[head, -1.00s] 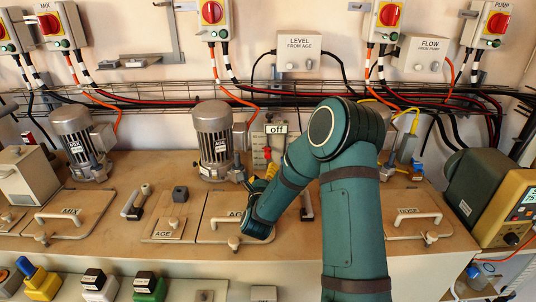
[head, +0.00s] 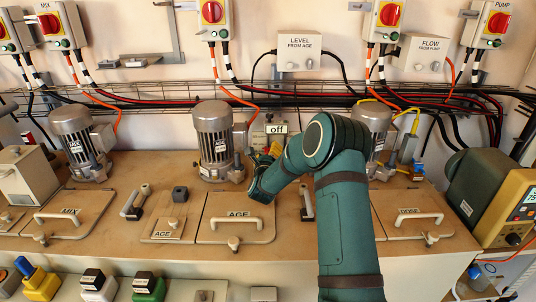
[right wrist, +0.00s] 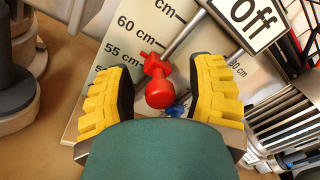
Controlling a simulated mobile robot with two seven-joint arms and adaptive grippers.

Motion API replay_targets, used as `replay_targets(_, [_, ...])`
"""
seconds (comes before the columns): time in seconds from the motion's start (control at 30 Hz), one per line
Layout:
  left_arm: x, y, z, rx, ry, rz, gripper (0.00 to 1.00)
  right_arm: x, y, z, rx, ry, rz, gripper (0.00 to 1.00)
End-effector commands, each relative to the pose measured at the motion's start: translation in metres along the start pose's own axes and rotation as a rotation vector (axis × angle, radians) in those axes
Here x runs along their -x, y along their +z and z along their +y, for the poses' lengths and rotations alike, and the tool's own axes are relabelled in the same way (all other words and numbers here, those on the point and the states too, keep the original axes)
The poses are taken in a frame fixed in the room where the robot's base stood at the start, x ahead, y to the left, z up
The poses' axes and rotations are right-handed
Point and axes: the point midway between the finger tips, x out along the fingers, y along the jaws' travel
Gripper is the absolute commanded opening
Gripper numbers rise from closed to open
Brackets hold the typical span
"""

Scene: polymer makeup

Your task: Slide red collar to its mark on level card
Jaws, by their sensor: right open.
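The level card (right wrist: 105,55) is pale with cm marks, among them 55 and 60, and looks tilted in the right wrist view. A metal rod (right wrist: 185,35) runs along it and bears the red collar (right wrist: 153,65) with its round red knob (right wrist: 161,93). The collar sits near the 55 to 60 cm marks. A small blue patch (right wrist: 176,108) shows beside the knob. My right gripper (right wrist: 163,70) is open, with one yellow finger on each side of the collar and apart from it.
An "off" sign (head: 277,128) stands at the top of the card. The AGE motor (head: 215,140) is close on the left of the gripper, and another motor (head: 372,128) is on the right. The AGE lid (head: 235,222) with its handle lies below.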

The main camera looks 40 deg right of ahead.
Motion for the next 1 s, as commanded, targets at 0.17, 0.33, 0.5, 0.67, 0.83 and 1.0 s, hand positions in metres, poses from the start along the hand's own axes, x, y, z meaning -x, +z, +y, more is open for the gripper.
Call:
replay_targets(0.17, [0.000, 0.000, 0.000, 0.000, 0.000, 0.000, 0.54, 0.000, 0.000, 0.000, 0.000, 0.000, 0.000, 0.36])
replay_targets(0.33, [0.000, 0.000, 0.000, 0.000, 0.000, 0.000, 0.54, 0.000, 0.000, 0.000, 0.000, -0.001, 0.000, 0.00])
replay_targets(0.5, [0.000, 0.000, 0.000, 0.000, 0.000, 0.000, 0.54, 0.000, -0.001, -0.001, 0.000, -0.002, 0.001, 0.00])
replay_targets(0.67, [0.000, 0.000, 0.000, 0.000, 0.000, 0.000, 0.54, 0.000, -0.001, -0.001, 0.001, -0.003, 0.002, 0.00])
replay_targets(0.83, [0.000, 0.000, 0.000, 0.000, 0.000, 0.000, 0.54, 0.000, -0.002, -0.001, 0.001, -0.004, 0.003, 0.00])
replay_targets(1.0, [0.000, 0.000, 0.000, 0.000, 0.000, 0.000, 0.54, 0.000, -0.014, 0.012, 0.002, -0.002, 0.005, 0.00])
